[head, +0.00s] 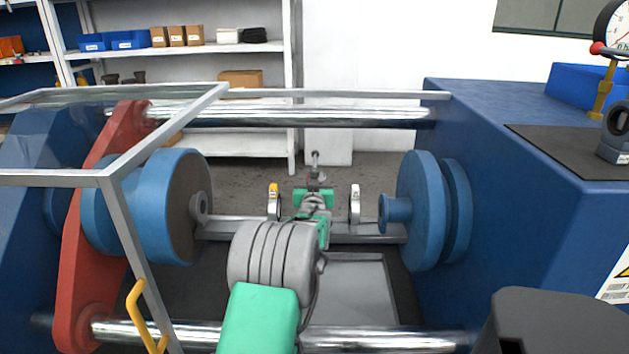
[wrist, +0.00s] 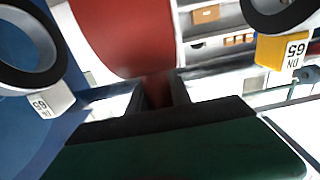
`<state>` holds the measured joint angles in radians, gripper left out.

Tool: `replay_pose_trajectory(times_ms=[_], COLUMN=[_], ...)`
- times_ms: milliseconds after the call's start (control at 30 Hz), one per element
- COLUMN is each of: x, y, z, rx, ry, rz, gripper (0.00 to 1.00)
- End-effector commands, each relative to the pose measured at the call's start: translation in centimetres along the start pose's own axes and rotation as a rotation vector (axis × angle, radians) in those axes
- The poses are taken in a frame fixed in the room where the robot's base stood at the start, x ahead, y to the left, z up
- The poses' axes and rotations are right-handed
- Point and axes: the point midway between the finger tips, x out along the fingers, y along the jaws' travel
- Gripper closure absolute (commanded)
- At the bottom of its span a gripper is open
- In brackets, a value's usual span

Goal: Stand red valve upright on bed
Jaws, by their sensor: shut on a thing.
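The red valve (wrist: 125,35) fills the upper left of the wrist view as a large red disc, cut off by the frame edge. Its narrow neck (wrist: 158,90) sits between the two fingers of my gripper (wrist: 160,98), which is shut on it. In the head view my gripper (head: 315,198) is over the middle of the grey bed (head: 225,228), between two other valves. My arm and gripper hide most of the red valve there, so I cannot tell whether it touches the bed.
A yellow-topped valve (head: 273,203) stands left of my gripper and a white-topped valve (head: 354,205) stands right. Both show close by in the wrist view. Blue discs (head: 180,205) (head: 420,210) flank the bed. A grey guard frame (head: 130,225) and front rod (head: 385,338) are nearer.

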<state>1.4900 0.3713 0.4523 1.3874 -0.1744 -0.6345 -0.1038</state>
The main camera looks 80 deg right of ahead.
Motion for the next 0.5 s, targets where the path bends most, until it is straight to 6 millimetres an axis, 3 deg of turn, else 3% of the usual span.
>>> replay_pose_trajectory(times_ms=[33,500], x=[0.10,0.10], y=[0.01,0.01], z=[-0.79,-0.40], rx=[-0.001,-0.001], ry=[0.015,0.015], rz=[0.000,0.000], gripper=[1.00,1.00])
